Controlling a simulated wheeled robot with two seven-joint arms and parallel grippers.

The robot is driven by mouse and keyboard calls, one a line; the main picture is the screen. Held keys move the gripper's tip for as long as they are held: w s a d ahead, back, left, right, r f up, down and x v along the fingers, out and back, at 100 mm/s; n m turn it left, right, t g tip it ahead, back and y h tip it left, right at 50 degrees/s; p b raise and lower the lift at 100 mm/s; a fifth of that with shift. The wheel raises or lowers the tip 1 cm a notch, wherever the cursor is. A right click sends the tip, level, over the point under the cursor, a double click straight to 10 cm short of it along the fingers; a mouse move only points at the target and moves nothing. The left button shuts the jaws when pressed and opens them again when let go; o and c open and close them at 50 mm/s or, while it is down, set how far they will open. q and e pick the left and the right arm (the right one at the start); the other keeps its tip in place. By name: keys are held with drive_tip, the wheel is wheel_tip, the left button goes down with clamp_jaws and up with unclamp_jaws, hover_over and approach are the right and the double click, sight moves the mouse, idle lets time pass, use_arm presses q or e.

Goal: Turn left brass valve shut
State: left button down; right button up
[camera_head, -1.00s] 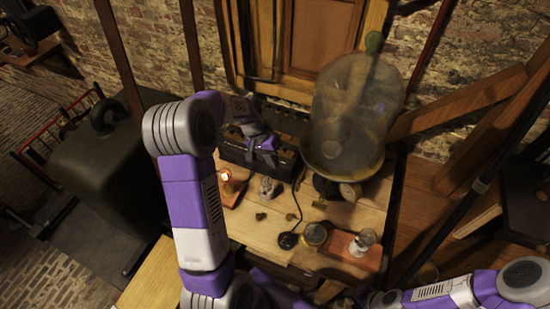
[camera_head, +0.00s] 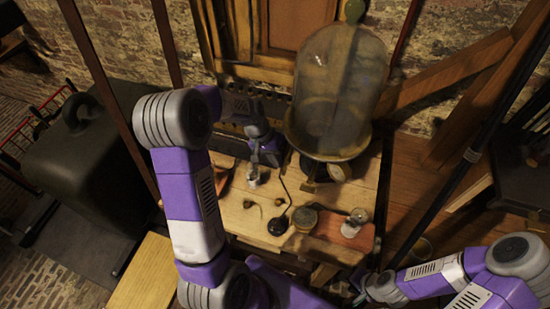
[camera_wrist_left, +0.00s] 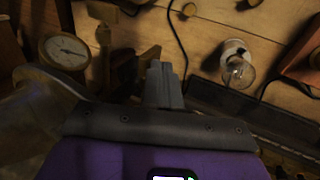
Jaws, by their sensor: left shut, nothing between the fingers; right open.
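The glass bell jar (camera_head: 340,90) stands on a round brass-coloured base with a dial gauge (camera_head: 338,172) at its front. In the left wrist view the gauge (camera_wrist_left: 66,52) is at the left. Small brass fittings (camera_wrist_left: 122,68) lie between it and my left gripper (camera_wrist_left: 162,75); I cannot tell surely which is the left valve or how its handle is turned. My left gripper (camera_head: 268,158) is shut and empty, beside the jar's base on its left. In the wrist view its tips are close to a brass piece (camera_wrist_left: 150,55); contact is unclear. My right gripper (camera_head: 360,284) is low in front, too small to read clearly.
A dark battery box (camera_head: 225,143) is behind. Small brass pieces (camera_head: 279,202), a corded black disc (camera_head: 277,225), a round brass dial (camera_head: 304,218) and a bulb on a board (camera_head: 355,222) occupy the bench.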

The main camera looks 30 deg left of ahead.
use_arm(q)
drive_tip(key=shift+d+r+y+p, duration=0.15)
drive_tip(key=shift+y+p, duration=0.25)
drive_tip(key=shift+p, duration=0.1)
drive_tip(key=shift+w+d+r+y+p, duration=0.1)
drive_tip(key=shift+d+y+p, duration=0.1)
drive_tip(key=shift+y+p, duration=0.4)
drive_tip(key=shift+d+r+g+y+p, duration=0.1)
drive_tip(key=shift+d+g+y+p, duration=0.15)
drive_tip(key=shift+g+y+p, duration=0.2)
